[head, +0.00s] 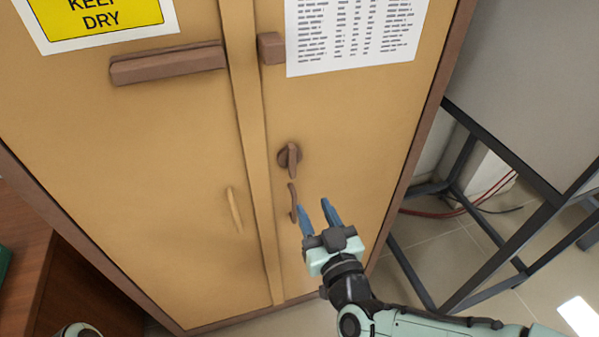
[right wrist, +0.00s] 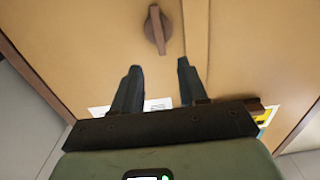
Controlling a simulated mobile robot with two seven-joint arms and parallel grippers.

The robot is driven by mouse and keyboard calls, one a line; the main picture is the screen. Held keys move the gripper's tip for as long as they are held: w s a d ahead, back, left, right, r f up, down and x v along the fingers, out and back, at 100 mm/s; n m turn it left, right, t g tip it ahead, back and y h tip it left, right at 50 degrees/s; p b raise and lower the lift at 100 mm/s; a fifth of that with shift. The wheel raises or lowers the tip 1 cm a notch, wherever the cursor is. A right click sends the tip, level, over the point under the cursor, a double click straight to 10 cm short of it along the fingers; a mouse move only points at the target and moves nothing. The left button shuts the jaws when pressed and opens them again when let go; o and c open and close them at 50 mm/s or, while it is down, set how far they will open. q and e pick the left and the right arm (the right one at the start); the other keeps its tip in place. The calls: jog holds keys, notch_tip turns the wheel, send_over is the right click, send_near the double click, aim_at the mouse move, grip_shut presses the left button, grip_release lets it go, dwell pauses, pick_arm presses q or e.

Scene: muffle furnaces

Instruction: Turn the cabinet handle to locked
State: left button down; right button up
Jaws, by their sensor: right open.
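The tan cabinet (head: 190,150) has two doors. A brown turning handle (head: 290,157) sits on its right door, close to the middle seam, with its grip pointing roughly up and down. It also shows at the top of the right wrist view (right wrist: 157,30), nearly upright and slightly tilted. My right gripper (head: 315,212) is open and empty, below and to the right of the handle in the head view. In the right wrist view the handle lies beyond the gap between the two fingertips (right wrist: 160,66), apart from them. My left gripper is out of view.
A curved brown pull (head: 293,203) is just below the handle, close to my right fingers. A thin tan pull (head: 233,210) is on the left door. A brown bar (head: 167,65) and a printed sheet (head: 352,32) are higher up. A dark metal frame (head: 470,190) stands at right.

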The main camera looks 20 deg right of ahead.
aim_at(293, 162)
pick_arm(q)
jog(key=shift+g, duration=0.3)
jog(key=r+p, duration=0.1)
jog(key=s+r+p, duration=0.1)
jog(key=p, duration=0.1)
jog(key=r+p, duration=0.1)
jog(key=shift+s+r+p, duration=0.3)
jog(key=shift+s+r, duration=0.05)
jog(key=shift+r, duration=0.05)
pick_arm(e)
jog(key=w, duration=1.3)
jog(key=shift+w+a+r, duration=0.1)
jog(key=shift+w+a, duration=0.05)
grip_shut()
